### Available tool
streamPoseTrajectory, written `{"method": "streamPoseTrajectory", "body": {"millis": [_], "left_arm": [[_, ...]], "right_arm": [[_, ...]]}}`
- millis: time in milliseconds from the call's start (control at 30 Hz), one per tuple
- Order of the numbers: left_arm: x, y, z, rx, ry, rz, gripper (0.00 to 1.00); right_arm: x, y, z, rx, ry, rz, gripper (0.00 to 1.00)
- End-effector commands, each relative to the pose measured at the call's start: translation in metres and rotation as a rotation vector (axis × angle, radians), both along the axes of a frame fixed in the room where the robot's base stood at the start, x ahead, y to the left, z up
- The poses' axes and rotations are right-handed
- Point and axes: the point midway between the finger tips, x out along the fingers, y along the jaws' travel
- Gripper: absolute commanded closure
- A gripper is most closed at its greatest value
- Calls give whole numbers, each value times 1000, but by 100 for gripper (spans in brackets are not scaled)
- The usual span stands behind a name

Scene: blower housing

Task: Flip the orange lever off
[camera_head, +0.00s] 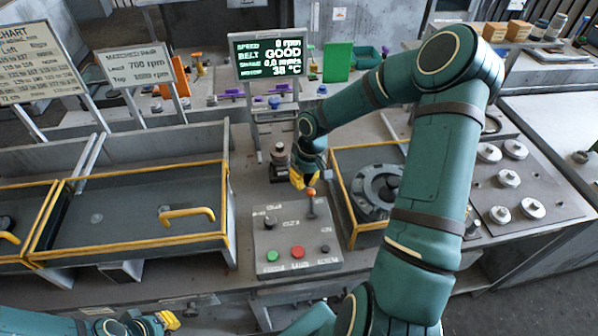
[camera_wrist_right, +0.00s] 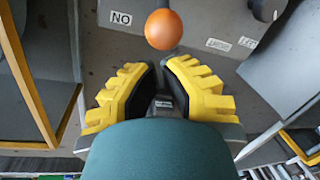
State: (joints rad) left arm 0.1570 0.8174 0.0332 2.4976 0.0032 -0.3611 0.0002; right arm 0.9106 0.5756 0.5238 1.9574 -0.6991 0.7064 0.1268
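The orange lever is a short stick with an orange ball knob (camera_head: 311,192) on the grey control box (camera_head: 265,240) in the head view. The knob (camera_wrist_right: 163,29) also shows at the top middle of the right wrist view, just beyond my fingertips and apart from them. My right gripper (camera_head: 305,180) is beside the knob, slightly behind and left of it. In the wrist view its yellow fingers (camera_wrist_right: 157,63) nearly meet at the tips, with nothing between them. My left gripper (camera_head: 150,323) is low at the bottom left, partly cut off, far from the box.
The box also carries a green button (camera_head: 272,256), a red button (camera_head: 297,252) and dark knobs. A yellow-framed housing (camera_head: 345,190) stands right of it, and a yellow-edged bin (camera_head: 130,215) left.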

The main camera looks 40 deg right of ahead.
Motion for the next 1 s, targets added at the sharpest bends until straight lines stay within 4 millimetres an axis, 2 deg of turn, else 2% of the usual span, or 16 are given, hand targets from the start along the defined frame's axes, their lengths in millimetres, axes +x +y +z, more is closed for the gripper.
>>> {"method": "streamPoseTrajectory", "body": {"millis": [167, 533, 1000], "left_arm": [[0, 0, 2, 0, 1, 0, 100], [0, 0, 2, 0, 1, 0, 100], [0, -1, -13, 2, 0, 0, 100]], "right_arm": [[-9, 0, 3, 1, 0, 0, 100], [-9, 0, 3, 0, -1, 1, 100], [-13, 2, 7, -33, -59, 1, 100]]}}
